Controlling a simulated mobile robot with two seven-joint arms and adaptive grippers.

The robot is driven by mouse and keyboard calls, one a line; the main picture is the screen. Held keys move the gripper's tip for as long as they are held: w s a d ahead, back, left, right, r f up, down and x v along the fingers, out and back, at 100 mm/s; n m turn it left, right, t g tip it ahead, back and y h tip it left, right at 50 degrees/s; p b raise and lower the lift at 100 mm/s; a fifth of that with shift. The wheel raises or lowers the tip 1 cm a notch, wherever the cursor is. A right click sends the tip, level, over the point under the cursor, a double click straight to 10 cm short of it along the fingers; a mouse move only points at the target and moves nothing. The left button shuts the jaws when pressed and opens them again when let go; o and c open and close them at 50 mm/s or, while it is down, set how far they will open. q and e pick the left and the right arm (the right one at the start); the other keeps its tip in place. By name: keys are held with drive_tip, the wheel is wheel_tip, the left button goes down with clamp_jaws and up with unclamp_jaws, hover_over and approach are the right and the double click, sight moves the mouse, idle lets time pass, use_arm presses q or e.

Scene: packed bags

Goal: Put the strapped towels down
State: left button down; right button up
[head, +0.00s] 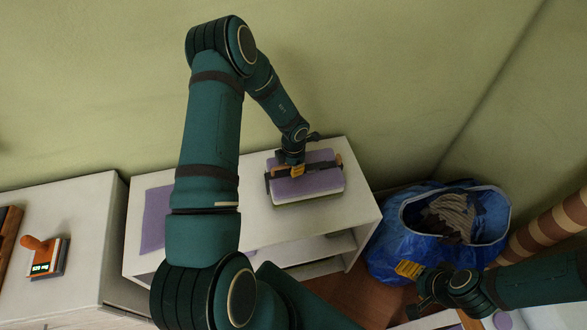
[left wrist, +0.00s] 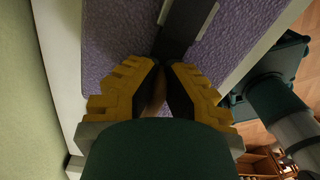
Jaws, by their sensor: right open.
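The strapped towels (head: 318,182) are a lilac folded bundle with a dark strap across it. They are at the top of the white shelf unit (head: 355,205), near its right end; I cannot tell whether a small gap is left under them. My left gripper (head: 297,170) is above the bundle, its yellow fingers closed together at the strap. In the left wrist view the fingers (left wrist: 162,75) pinch a brownish piece over the lilac cloth (left wrist: 120,40) and dark strap (left wrist: 182,28). My right gripper (head: 411,290) is open and empty, below the blue bag.
A blue bag (head: 385,250) with striped cloth (head: 450,215) inside stands right of the shelf unit. Another lilac cloth (head: 154,220) lies at the shelf top's left end, partly behind my left arm. A white cabinet (head: 85,250) at left bears a stamp-like object (head: 48,260) with an orange knob.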

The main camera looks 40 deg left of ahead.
use_arm(q)
drive_tip(key=c, duration=1.1)
unclamp_jaws()
drive_tip(key=shift+c, duration=0.2)
wheel_tip(320, 180, up, 12)
drive_tip(key=shift+f+p, duration=0.1)
drive_tip(key=shift+p, duration=0.8)
drive_tip(key=shift+s+d+f+m, duration=0.1)
drive_tip(key=shift+s+f+m, duration=0.1)
drive_tip(key=shift+m, duration=0.2)
drive_tip(key=s+d+f+m+h, duration=0.1)
drive_tip(key=s+d+m, duration=0.3)
drive_tip(key=d+m, duration=0.4)
drive_tip(key=s+d+f+m+t+h, duration=0.1)
drive_tip(key=s+d+m, duration=0.3)
drive_tip(key=d+m, duration=0.4)
drive_tip(key=s+d+f+m+t+h, duration=0.1)
drive_tip(key=s+d+f+m, duration=0.1)
drive_tip(key=s+d+m, duration=0.2)
drive_tip(key=d+m, duration=0.3)
drive_tip(key=m, duration=0.4)
drive_tip(key=shift+s+d+f+h, duration=0.3)
drive_tip(key=shift+s+d, duration=0.05)
drive_tip(key=shift+d, duration=0.05)
